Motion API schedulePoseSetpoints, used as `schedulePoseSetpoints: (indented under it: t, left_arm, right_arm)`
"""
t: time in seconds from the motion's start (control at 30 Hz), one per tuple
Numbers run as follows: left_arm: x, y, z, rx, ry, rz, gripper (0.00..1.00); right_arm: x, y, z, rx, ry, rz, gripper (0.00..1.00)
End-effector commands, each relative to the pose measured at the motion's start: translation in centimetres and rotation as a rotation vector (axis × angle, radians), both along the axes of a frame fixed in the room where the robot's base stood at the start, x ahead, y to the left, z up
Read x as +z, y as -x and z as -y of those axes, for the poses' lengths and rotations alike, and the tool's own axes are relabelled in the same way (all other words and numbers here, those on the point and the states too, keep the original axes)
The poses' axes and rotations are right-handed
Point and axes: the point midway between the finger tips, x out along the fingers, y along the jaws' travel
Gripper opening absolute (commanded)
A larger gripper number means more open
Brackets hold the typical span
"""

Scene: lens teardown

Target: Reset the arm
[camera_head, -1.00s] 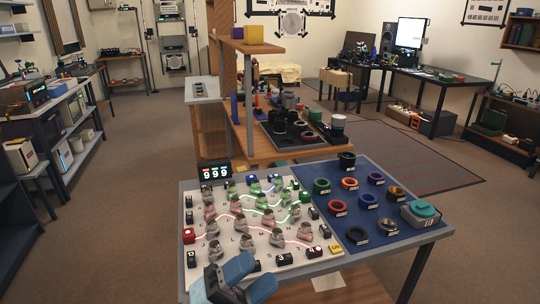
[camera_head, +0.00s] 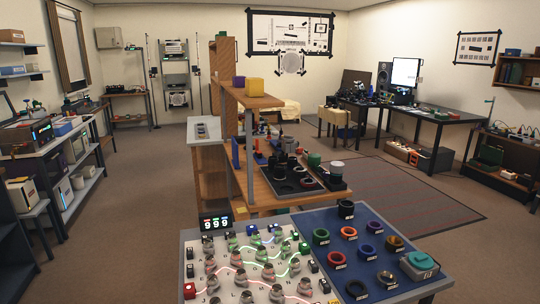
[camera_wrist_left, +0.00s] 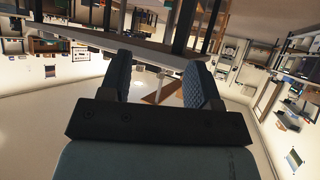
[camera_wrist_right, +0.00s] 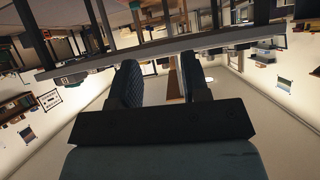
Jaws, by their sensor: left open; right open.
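My left gripper (camera_wrist_left: 160,85) shows in the left wrist view with its two padded fingers apart and nothing between them. My right gripper (camera_wrist_right: 160,85) shows in the right wrist view, also with its fingers apart and empty. Neither gripper is in the head view. Both wrist views show the room upside down, with a table edge (camera_wrist_right: 200,44) beyond the right fingers and clear of them.
The table in front carries a white board (camera_head: 205,288) with several metal pieces and glowing lines, and a blue mat (camera_head: 322,262) with several coloured rings. A wooden shelf unit (camera_head: 262,187) stands behind it. Carpeted floor (camera_head: 120,230) is open to the left.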

Motion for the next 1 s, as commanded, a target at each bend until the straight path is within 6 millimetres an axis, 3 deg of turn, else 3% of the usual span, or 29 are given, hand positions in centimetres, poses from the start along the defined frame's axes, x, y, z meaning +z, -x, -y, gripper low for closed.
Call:
schedulePoseSetpoints:
  t: [0.03,0.1,0.3,0.43,0.6,1.0]
  left_arm:
    - [2.4,0.1,-0.1,0.000,-0.004,-0.003,0.57]
    - [4.1,0.2,-0.2,0.001,-0.009,-0.005,0.57]
    - [9.1,0.6,-0.7,0.005,-0.024,-0.016,0.57]
    - [11.3,0.8,-1.1,0.007,-0.032,-0.021,0.57]
    - [12.6,1.0,-1.3,0.008,-0.039,-0.026,0.57]
    - [12.4,1.1,-1.4,0.008,-0.040,-0.025,0.57]
  right_arm:
    - [2.1,0.1,0.1,0.000,0.005,-0.007,0.43]
    - [3.7,0.3,0.2,-0.001,0.008,-0.012,0.43]
    - [9.0,0.6,0.7,-0.005,0.023,-0.019,0.43]
    - [11.1,0.8,1.2,-0.010,0.032,-0.023,0.43]
    - [12.0,1.1,1.7,-0.016,0.044,-0.034,0.43]
    - [11.3,1.4,1.6,-0.013,0.045,-0.044,0.43]
